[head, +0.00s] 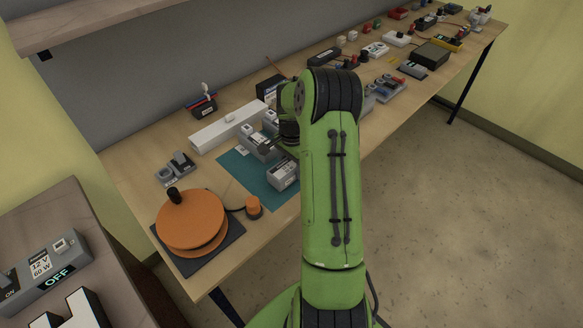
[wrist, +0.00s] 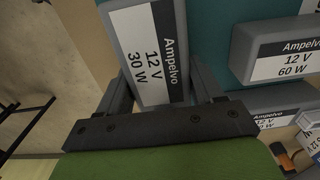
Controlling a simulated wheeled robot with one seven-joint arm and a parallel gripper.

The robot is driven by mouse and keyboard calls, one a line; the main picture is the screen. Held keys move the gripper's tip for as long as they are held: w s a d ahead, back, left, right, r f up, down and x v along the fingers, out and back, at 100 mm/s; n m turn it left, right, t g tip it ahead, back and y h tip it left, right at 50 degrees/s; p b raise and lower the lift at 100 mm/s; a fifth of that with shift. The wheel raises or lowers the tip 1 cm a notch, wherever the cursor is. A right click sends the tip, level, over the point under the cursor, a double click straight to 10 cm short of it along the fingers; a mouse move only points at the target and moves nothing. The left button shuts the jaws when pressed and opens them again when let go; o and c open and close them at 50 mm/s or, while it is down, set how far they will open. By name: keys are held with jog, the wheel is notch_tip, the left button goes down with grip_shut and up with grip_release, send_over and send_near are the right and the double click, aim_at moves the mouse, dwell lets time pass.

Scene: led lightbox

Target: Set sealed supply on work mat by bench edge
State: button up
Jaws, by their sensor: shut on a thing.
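My gripper (wrist: 160,85) is shut on a grey box-shaped supply (wrist: 147,35) labelled Ampelvo 12 V 30 W, one finger along each side. In the head view my arm hides the gripper. A grey supply (head: 283,175) beside my arm, by the mat's bench-edge side, appears to be the held one. The teal work mat (head: 246,176) also shows in the wrist view (wrist: 207,38). Whether the held supply touches it is unclear. Another supply (wrist: 285,50), labelled 12 V 60 W, lies to the right in the wrist view.
An orange round device (head: 190,220) stands on a dark base at the bench's near end. A white strip (head: 228,125) lies behind the mat. Many small devices crowd the bench's far end.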

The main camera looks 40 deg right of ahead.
jog(key=shift+f, duration=0.7)
jog(key=shift+w+d, duration=0.1)
jog(key=shift+f, duration=0.1)
jog(key=shift+f, duration=0.1)
jog(key=o, duration=1.4)
